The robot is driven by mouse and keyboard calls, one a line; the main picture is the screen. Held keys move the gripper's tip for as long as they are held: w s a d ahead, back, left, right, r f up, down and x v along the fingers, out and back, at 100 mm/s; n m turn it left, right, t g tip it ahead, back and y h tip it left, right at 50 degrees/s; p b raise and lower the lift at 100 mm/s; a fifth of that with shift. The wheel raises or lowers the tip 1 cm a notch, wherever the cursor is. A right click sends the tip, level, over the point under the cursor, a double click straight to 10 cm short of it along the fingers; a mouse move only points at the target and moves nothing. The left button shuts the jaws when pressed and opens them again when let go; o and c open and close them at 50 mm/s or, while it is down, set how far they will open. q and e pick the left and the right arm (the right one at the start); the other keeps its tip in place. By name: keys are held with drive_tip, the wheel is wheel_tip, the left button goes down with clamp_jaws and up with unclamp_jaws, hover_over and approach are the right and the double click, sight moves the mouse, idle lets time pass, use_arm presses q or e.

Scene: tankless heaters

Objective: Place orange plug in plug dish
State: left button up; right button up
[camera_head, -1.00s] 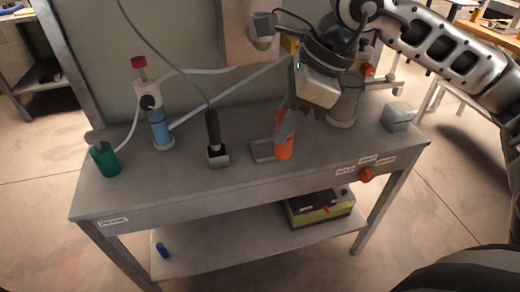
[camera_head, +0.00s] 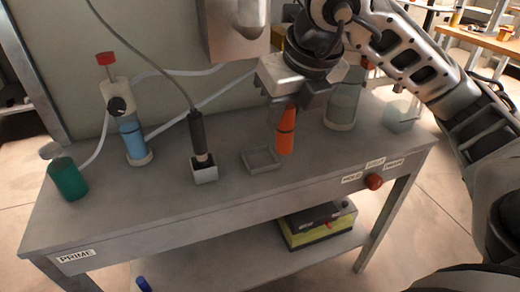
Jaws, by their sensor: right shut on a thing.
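The orange plug (camera_head: 286,139) is an upright orange cylinder with a dark band, in the middle of the head view. My right gripper (camera_head: 288,110) comes down from above and is shut on its upper part. The plug dish (camera_head: 262,160) looks to be the small grey square tray on the bench, and it appears empty. The plug's lower end shows just beside the dish's right edge. I cannot tell whether it touches the bench. My left gripper is not in view.
On the grey bench (camera_head: 120,208) stand a green cup (camera_head: 67,180), a blue cylinder (camera_head: 133,139), a black probe (camera_head: 198,132) in a square holder, a glass jar (camera_head: 343,106) and a clear block (camera_head: 402,121). A red knob (camera_head: 374,181) is on the front edge.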

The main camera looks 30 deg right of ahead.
drive_tip(key=w+d+f, duration=0.1)
drive_tip(key=w+f, duration=0.2)
drive_tip(key=f, duration=0.1)
drive_tip(key=w+d+f, duration=0.1)
drive_tip(key=w+f, duration=0.6)
drive_tip(key=w, duration=0.1)
drive_tip(key=shift+w+d+f, duration=0.1)
drive_tip(key=shift+d+f, duration=0.3)
